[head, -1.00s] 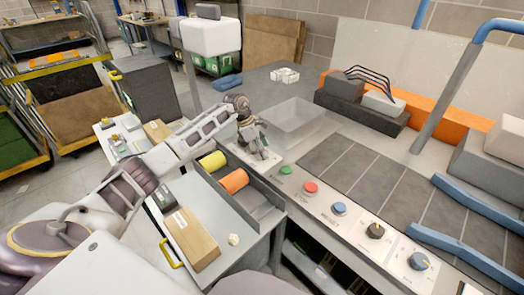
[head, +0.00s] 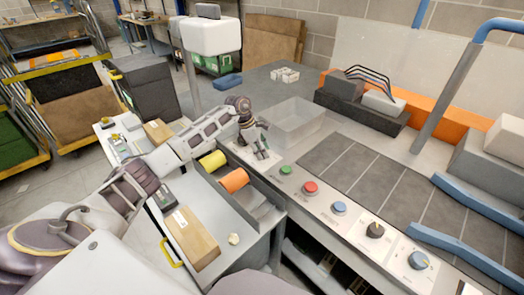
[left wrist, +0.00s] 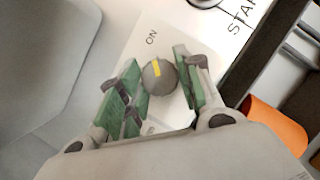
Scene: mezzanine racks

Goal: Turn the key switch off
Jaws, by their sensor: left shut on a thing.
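The key switch (left wrist: 158,80) shows in the left wrist view as a round grey knob with a yellow mark on a pale plate. The mark points up the picture, roughly toward the word ON. A second label below the knob is mostly hidden. My left gripper (left wrist: 160,76) is shut on the knob, with a green pad on each side. In the head view my left gripper (head: 257,143) is down at the far left end of the control panel (head: 321,208) and hides the knob. My right gripper is not in view.
A green button (head: 285,170), a red button (head: 310,188), a blue button (head: 339,208) and two dials run right along the panel. A clear bin (head: 300,118) stands just behind my gripper. A tray with yellow and orange rolls (head: 234,180) lies in front.

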